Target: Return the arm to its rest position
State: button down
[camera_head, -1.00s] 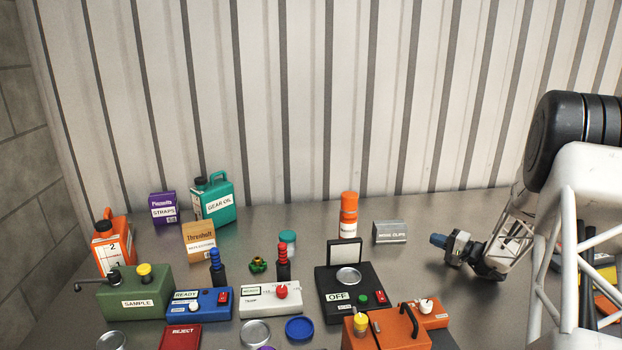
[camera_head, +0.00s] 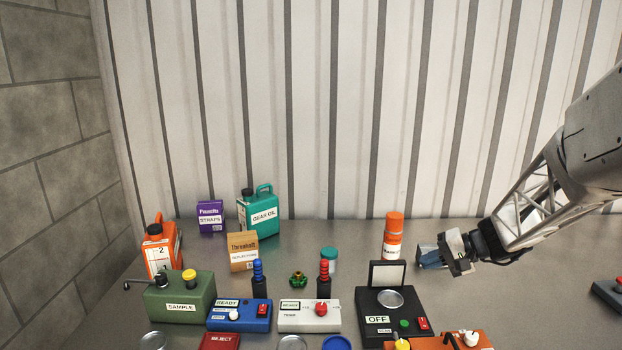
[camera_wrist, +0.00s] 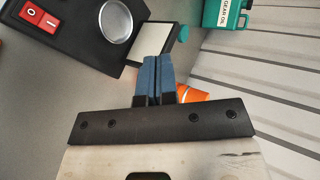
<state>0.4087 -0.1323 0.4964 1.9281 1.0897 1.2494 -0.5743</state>
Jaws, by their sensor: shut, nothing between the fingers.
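My gripper (camera_head: 428,258) is at the right of the bench in the head view, just right of the orange bottle (camera_head: 393,238). Its blue fingers point left. In the wrist view my gripper (camera_wrist: 155,62) is shut, with its two blue fingers together and nothing between them. The orange bottle (camera_wrist: 192,93) shows partly behind the fingers there. My arm reaches in from the right edge of the head view.
A gear oil can (camera_head: 258,212) stands at the back. A corrugated wall (camera_head: 330,110) closes the rear.

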jog(key=s+a+r+n+g+h, duration=0.1)
jog(key=s+a+r+h, duration=0.1)
jog(key=s+a, duration=0.45)
jog(key=s+a+r+n+g+h, duration=0.2)
jog(key=s+a+r+h, duration=0.1)
jog(key=s, duration=0.7)
jog(key=s+n+t+h, duration=0.1)
jog(key=s+h, duration=0.5)
jog(key=s, duration=1)
jog(key=shift+a+r+n+t, duration=0.15)
jog(key=shift+a+n+t, duration=0.25)
